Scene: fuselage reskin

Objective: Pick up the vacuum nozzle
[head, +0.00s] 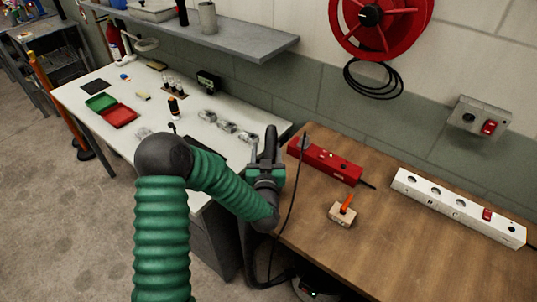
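My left arm comes in from the bottom left, and its gripper (263,160) is over the gap between the white bench and the wooden bench. A dark, tube-like piece (270,143) stands up at the fingers and may be the vacuum nozzle. I cannot tell whether it is held or just behind the fingers. My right gripper is not in view.
The wooden bench (400,265) holds a red box (325,160), a small block with an orange part (343,211) and a white power strip (457,206). A thin black cable (291,205) hangs at its left edge. The white bench (75,95) holds red and green trays (112,110) and several small items.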

